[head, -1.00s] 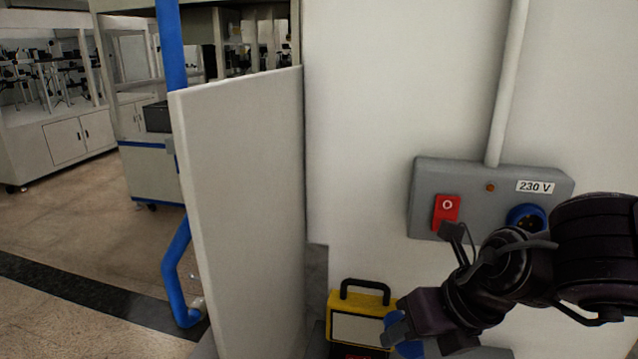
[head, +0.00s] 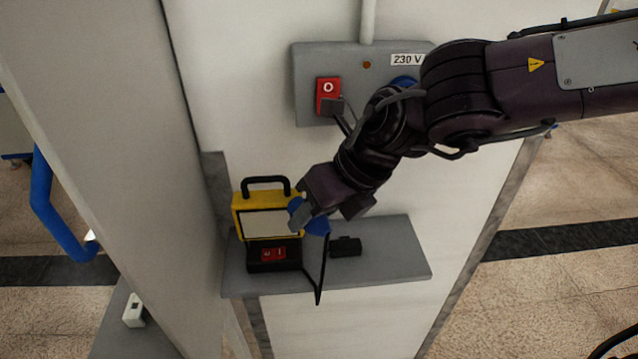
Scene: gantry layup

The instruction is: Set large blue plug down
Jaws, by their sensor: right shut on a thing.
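The large blue plug (head: 317,225) is in my right gripper (head: 318,212), just above the grey shelf (head: 385,262). Its black cable hangs down in a loop past the shelf's front edge. The gripper is shut on the plug and hides part of it. I cannot tell whether the plug touches the shelf. My left gripper is not in view.
A yellow work lamp (head: 240,222) with a black handle and red switch stands on the shelf's left. A small black block (head: 346,246) lies right of the plug. Above is a grey 230 V box (head: 305,85) with a red switch (head: 328,97). The shelf's right part is clear.

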